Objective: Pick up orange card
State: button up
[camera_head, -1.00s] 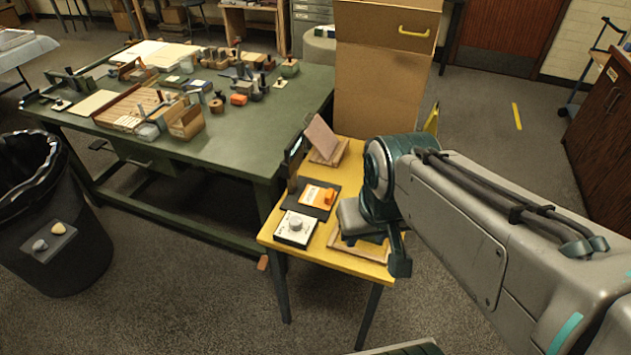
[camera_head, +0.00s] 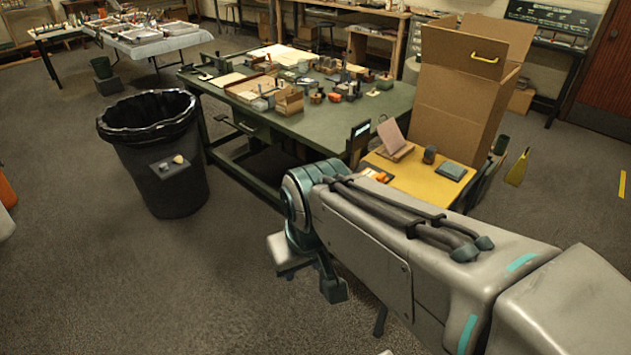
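The orange card (camera_head: 379,176) shows only as a small orange patch at the near left of the yellow side table (camera_head: 428,183). My forearm hides most of that corner, so I cannot tell the card from the orange block beside it. My gripper (camera_head: 288,268) hangs over the floor, left of and nearer than the side table, well apart from the card. Its fingers are not clear, so I cannot tell whether it is open or holds anything.
A green workbench (camera_head: 232,112) crowded with small tools and blocks stands behind. A pink tilted panel (camera_head: 391,134) and a cardboard box (camera_head: 455,105) are at the side table's back. A black bin (camera_head: 165,185) stands left. The floor at front left is clear.

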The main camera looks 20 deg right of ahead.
aim_at(381, 177)
jog(key=u, duration=0.2)
jog(key=k, duration=0.35)
jog(key=u, duration=0.3)
jog(key=i, duration=1.45)
jog(key=z, duration=1.2)
jog(key=i, duration=0.8)
jog(key=z, duration=1.35)
jog(key=i, duration=0.3)
jog(key=z, duration=0.2)
